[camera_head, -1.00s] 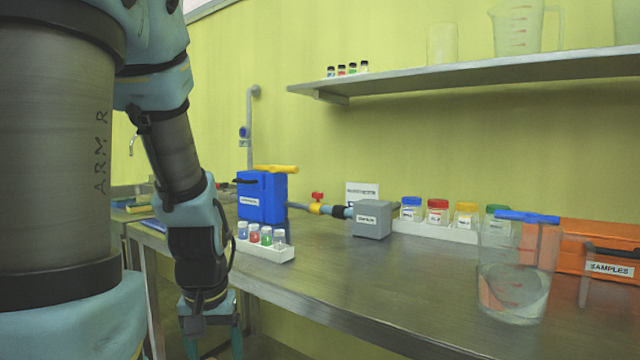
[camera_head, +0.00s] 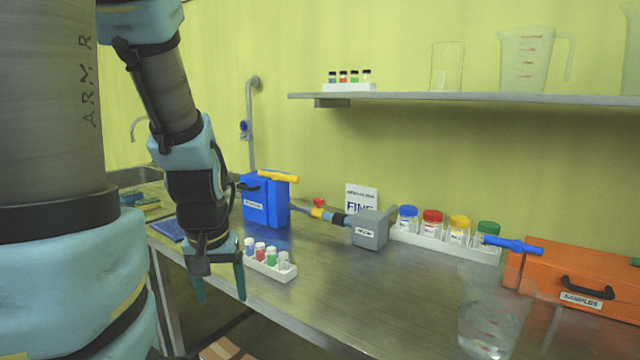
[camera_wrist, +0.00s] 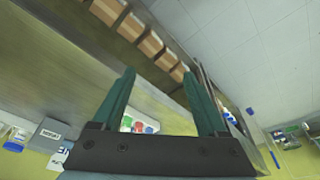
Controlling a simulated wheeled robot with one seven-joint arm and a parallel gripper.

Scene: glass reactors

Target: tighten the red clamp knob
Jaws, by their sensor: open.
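The red clamp knob (camera_head: 319,202) is a small red piece on top of a yellow fitting (camera_head: 318,213) in the pipe between the blue box and the grey box, on the bench. My gripper (camera_head: 221,290) hangs fingers-down at the bench's front edge, in front of the white vial rack, well to the left and nearer than the knob. Its two green fingers are apart with nothing between them; they also show apart in the wrist view (camera_wrist: 159,75). I cannot make out the knob in the wrist view.
A white rack of small vials (camera_head: 284,276) stands beside my gripper. Behind are a blue box (camera_head: 265,208), a grey box (camera_head: 371,232) and colour-lidded jars (camera_head: 432,222). An orange case (camera_head: 560,280) and a clear beaker (camera_head: 487,330) are at right. Mid-bench is clear.

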